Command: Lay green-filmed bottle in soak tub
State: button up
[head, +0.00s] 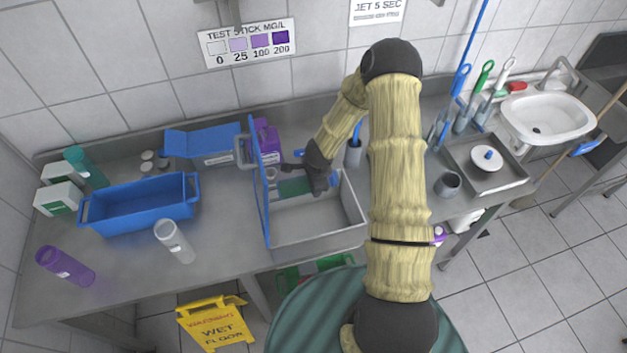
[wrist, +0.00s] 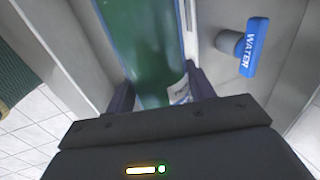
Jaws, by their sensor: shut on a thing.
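The green-filmed bottle (wrist: 150,45) is between the two fingers of my gripper (wrist: 160,88) in the wrist view, with a pale label near the fingers. My gripper is shut on it. In the head view the bottle (head: 294,187) lies roughly sideways, inside or over the grey sink basin, with my gripper (head: 316,182) at its right end. I cannot tell whether it touches the basin. A blue tub (head: 118,226) with end handles, apparently the soak tub, stands on the counter to the left. Its visible inside looks empty.
A blue-framed upright panel (head: 260,205) stands between the sink basin (head: 330,238) and the tub. A blue WATER handle (wrist: 255,47) is beside the bottle. A clear bottle (head: 175,241), purple bottle (head: 65,265) and teal bottle (head: 85,167) surround the tub.

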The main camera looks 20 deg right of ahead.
jog(key=shift+w, duration=0.1)
jog(key=shift+w+f+b, duration=0.15)
jog(key=shift+f+b, duration=0.45)
jog(key=shift+f, duration=0.1)
jog(key=shift+a+f+b, duration=0.2)
jog(key=shift+f+b, duration=0.4)
jog(key=shift+d+f+b, duration=0.2)
jog(key=shift+f+b, duration=8.4)
jog(key=shift+f, duration=1.65)
